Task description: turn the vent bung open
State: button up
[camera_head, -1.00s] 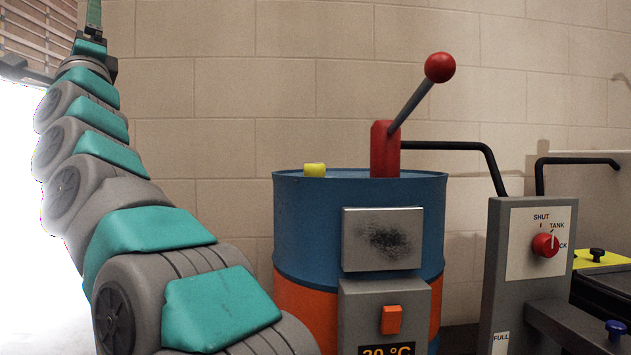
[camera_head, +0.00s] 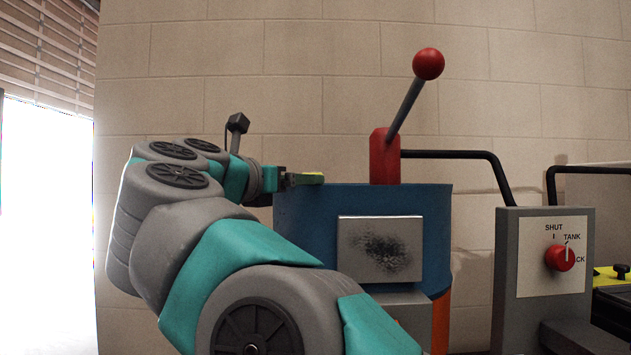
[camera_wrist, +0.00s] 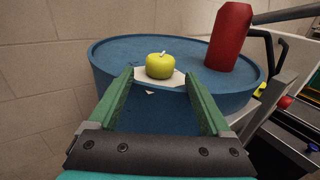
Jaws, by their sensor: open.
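The vent bung is a yellow round knob (camera_wrist: 160,66) with a small pale mark on top. It sits on a white patch (camera_wrist: 148,78) on the top of the blue drum (camera_wrist: 112,52), near the rim. My gripper (camera_wrist: 163,80) is open, its two green fingers pointing at the bung, one to each side and a little short of it in the wrist view. In the head view my gripper (camera_head: 305,180) is level with the drum's top at its left edge, and the bung is mostly hidden behind the fingers.
A red pump post (camera_head: 384,158) with a red-ball lever (camera_head: 428,64) rises from the drum top, right of the bung. A black pipe (camera_head: 460,154) runs right to a grey panel (camera_head: 510,265) with a red selector knob (camera_head: 560,257). A block wall stands behind.

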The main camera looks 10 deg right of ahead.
jog(key=x, duration=0.6)
jog(key=shift+w+d, duration=0.1)
jog(key=shift+w, duration=0.05)
jog(key=shift+c, duration=0.4)
grip_shut()
